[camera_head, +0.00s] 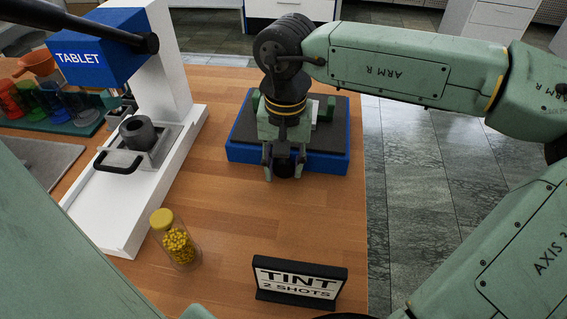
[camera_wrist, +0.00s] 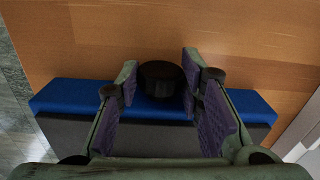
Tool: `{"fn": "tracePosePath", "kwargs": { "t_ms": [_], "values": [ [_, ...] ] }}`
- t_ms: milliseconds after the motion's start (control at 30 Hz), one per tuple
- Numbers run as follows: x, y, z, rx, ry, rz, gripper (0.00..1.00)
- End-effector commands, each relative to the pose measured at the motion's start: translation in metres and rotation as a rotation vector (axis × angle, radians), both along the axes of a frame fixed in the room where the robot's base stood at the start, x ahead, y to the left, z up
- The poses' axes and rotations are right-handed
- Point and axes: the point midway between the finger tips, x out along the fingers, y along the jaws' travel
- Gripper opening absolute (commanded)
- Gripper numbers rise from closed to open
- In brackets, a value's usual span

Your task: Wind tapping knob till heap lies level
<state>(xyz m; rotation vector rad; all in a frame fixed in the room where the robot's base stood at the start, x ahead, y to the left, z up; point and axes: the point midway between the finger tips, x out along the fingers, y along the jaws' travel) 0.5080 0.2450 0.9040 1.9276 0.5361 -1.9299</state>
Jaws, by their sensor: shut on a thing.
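The tapping knob is a round black knob (camera_head: 285,169) on the front of a low blue unit with a dark grey top (camera_head: 333,150). It also shows in the wrist view (camera_wrist: 161,79), in front of the blue face. My gripper (camera_head: 284,160) points down at the knob, with its fingers on either side, shut on it. The fingers also show in the wrist view (camera_wrist: 160,84). Behind my gripper, something green and white on the unit is mostly hidden. I cannot make out the heap.
A white and blue press marked TABLET (camera_head: 98,58) stands left, with a dark cup (camera_head: 138,134) on its base. A yellow-capped jar of yellow pellets (camera_head: 178,245) and a sign reading TINT 2 SHOTS (camera_head: 297,283) stand nearer. Colored vials (camera_head: 45,97) are far left. Bare wood lies between.

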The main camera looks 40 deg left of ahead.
Motion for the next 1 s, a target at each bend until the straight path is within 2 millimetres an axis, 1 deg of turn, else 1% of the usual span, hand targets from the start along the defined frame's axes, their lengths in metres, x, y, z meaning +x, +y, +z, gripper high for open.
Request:
{"fn": "tracePosePath", "kwargs": {
  "t_ms": [33, 167, 400, 533, 800, 833, 1000],
  "values": [
    [-0.0006, 0.0001, -0.0043, 0.041, 0.024, -0.002, 0.06],
    [0.0001, -0.0018, -0.0071, 0.150, 0.076, -0.003, 0.06],
    [0.0013, -0.0037, -0.0056, 0.305, 0.148, -0.001, 0.06],
    [0.0014, -0.0044, -0.0025, 0.333, 0.160, 0.003, 0.06],
    [0.0012, -0.0044, -0.0009, 0.334, 0.160, 0.004, 0.06],
    [0.0012, -0.0044, -0.0009, 0.334, 0.160, 0.004, 0.34],
    [0.0015, -0.0047, -0.0009, 0.332, 0.159, 0.003, 0.46]
  ]
}}
